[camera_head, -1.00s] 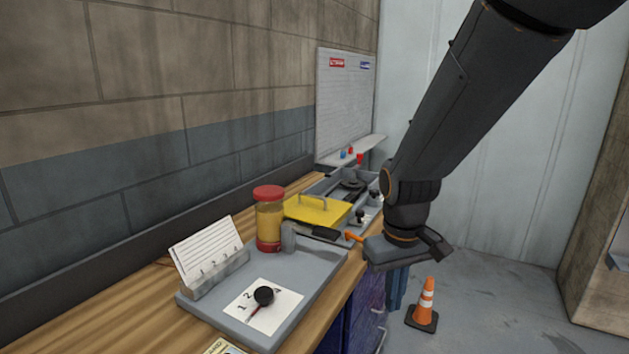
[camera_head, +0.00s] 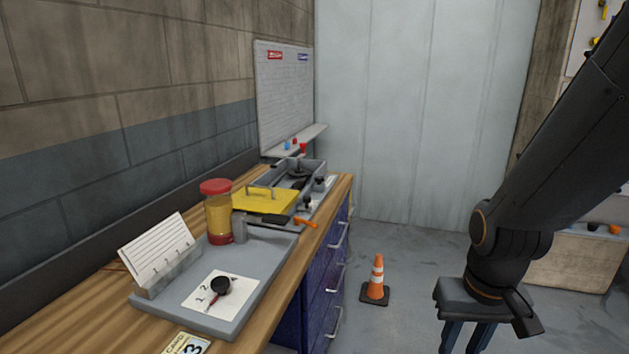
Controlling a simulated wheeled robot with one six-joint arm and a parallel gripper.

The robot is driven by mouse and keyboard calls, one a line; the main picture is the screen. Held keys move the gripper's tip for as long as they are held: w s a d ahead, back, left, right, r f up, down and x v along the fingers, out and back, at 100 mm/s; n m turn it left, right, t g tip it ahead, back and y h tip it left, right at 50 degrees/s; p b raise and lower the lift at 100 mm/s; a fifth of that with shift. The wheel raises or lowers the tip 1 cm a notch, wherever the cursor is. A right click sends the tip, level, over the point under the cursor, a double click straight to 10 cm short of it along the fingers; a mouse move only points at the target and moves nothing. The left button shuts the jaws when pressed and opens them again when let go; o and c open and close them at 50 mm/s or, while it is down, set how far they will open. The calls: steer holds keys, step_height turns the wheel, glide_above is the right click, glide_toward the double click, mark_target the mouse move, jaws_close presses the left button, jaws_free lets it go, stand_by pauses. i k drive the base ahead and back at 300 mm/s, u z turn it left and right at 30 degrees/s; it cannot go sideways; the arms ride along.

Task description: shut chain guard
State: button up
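A yellow plate with a grey handle (camera_head: 265,200), which looks like the chain guard, lies nearly flat on the bench. Behind it is an open grey housing (camera_head: 308,168) with dark round parts inside. The yellow plate does not cover these parts. I cannot make out a hinge. My gripper (camera_head: 468,338) points down over the floor to the right of the bench, well apart from the guard. Its two fingers stand apart with nothing visible between them; the bottom edge of the picture cuts off their tips.
A jar with a red lid (camera_head: 218,212), a card holder (camera_head: 158,252) and a black knob-like item (camera_head: 221,287) stand on a grey tray (camera_head: 222,325) in front. An orange handle (camera_head: 306,222) sticks out near the bench edge. A traffic cone (camera_head: 376,280) stands on the floor.

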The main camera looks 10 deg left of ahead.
mark_target(254, 198)
steer(key=z, duration=0.65)
steer(key=i, duration=0.7)
steer(key=u, duration=1.15)
steer(key=i, duration=0.6)
steer(key=u, duration=0.65)
